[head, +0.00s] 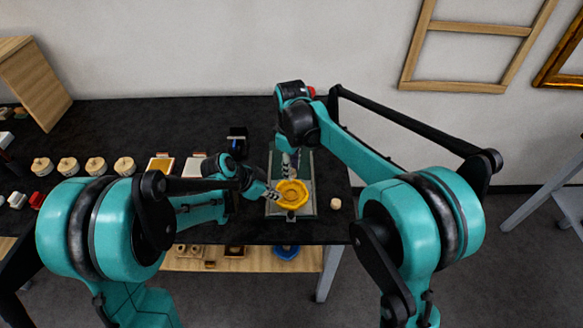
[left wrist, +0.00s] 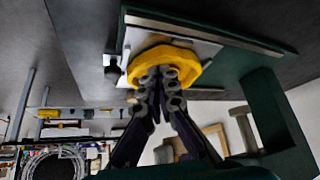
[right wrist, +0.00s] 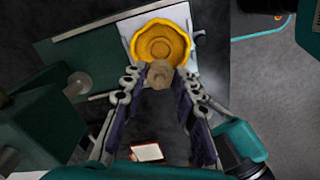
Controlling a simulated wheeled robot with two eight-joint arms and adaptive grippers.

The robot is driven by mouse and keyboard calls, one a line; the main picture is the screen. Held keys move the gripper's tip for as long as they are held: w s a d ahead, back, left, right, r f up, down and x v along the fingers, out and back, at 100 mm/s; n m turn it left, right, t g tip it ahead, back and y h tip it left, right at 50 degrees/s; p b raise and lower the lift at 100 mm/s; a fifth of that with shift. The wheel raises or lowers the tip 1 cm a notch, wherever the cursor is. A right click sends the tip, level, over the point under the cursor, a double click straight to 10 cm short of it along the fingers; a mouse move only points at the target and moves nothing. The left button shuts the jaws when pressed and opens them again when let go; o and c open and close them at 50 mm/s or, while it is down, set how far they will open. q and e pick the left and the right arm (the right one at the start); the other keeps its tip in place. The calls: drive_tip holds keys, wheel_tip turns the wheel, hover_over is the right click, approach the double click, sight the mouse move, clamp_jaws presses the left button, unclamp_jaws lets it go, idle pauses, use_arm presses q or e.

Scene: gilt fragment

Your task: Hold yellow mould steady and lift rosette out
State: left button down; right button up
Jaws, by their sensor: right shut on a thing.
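The yellow mould (head: 291,194), a scalloped round dish, lies on a pale plate on the green-edged board. Its ringed inside shows in the right wrist view (right wrist: 160,40). My left gripper (head: 273,193) is at the mould's left rim. In the left wrist view its fingertips (left wrist: 162,76) are close together against the mould; I cannot tell whether they grip the rim. My right gripper (head: 289,168) comes down from above. It is shut on a small tan piece (right wrist: 160,73), apparently the rosette, which overlaps the mould's near rim in the right wrist view. Its exact height is unclear.
A cream knob-like piece (head: 335,203) stands right of the board. The table's front edge is close.

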use_arm(q)
drive_tip(key=shift+r, duration=2.7)
drive_tip(key=v, duration=1.2)
drive_tip(key=shift+s+f, duration=0.1)
drive_tip(key=shift+f, duration=0.05)
